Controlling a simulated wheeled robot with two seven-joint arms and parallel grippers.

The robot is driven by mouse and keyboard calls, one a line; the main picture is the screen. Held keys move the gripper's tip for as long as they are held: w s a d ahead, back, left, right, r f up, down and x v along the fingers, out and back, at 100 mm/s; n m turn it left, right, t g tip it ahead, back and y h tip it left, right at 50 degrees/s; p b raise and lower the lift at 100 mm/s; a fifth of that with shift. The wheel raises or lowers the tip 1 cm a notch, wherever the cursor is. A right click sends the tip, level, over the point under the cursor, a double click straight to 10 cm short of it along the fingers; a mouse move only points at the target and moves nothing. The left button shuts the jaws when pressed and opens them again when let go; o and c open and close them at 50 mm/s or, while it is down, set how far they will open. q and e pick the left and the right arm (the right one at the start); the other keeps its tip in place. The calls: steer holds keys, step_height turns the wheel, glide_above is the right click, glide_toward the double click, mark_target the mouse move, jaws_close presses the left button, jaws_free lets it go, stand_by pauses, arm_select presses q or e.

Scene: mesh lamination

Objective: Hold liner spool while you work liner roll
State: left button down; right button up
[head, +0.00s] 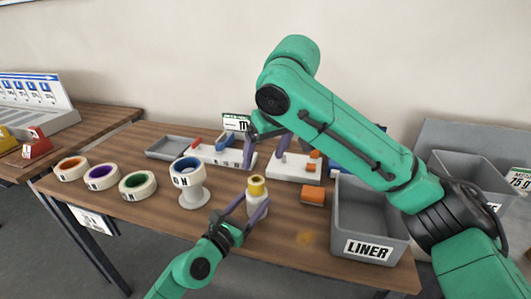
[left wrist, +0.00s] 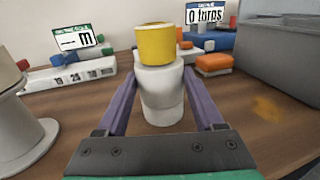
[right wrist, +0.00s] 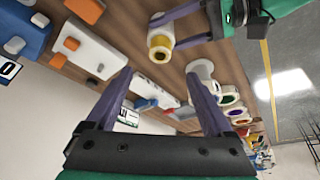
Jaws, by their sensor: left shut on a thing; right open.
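A white spool with a yellow top (head: 257,188) stands upright near the table's front middle; no label on it can be read. My left gripper (head: 252,208) is shut around its white body, one finger on each side, as the left wrist view shows (left wrist: 162,95). A white roll with a blue core (head: 187,174) sits on a white pedestal (head: 194,197) just left of it. My right gripper (head: 265,150) is open and empty above the back of the table. Its fingers (right wrist: 157,88) show wide apart in the right wrist view.
A grey bin marked LINER (head: 371,223) stands at the right. Rolls with orange (head: 72,168), purple (head: 101,176) and green (head: 137,184) cores line the left. A grey tray (head: 170,147) and white fixtures (head: 222,156) lie behind. An orange block (head: 313,195) sits near the bin.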

mark_target(257, 180)
steer(key=x, duration=1.1)
steer(key=shift+w+f, duration=0.1)
steer(key=shift+c, duration=0.3)
jaws_close()
steer(key=shift+r, duration=3.8)
arm_select(q)
jaws_free()
